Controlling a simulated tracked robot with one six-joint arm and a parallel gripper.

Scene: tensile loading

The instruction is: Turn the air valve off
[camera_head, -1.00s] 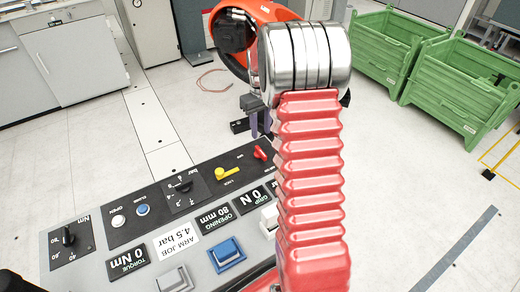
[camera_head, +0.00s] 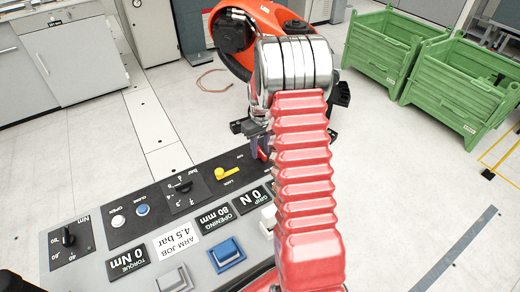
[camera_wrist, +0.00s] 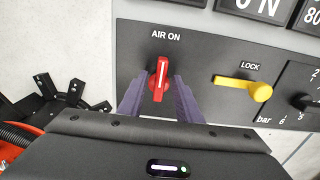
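The air valve is a red lever (camera_wrist: 159,80) on a dark panel, under the label "AIR ON" in the wrist view. The lever points up and down in that picture, with a white line along it. My gripper (camera_wrist: 158,98) is open, with one purple finger on each side of the lever's lower part. I cannot tell whether the fingers touch it. In the head view my gripper (camera_head: 259,148) is over the panel's far right end, and the lever is mostly hidden by it and my arm.
A yellow LOCK lever (camera_wrist: 245,88) sits right of the valve in the wrist view. The control panel (camera_head: 95,205) also carries a pressure knob (camera_head: 184,185), a torque knob (camera_head: 68,237), buttons and displays. Green crates (camera_head: 465,105) stand on the floor at the right.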

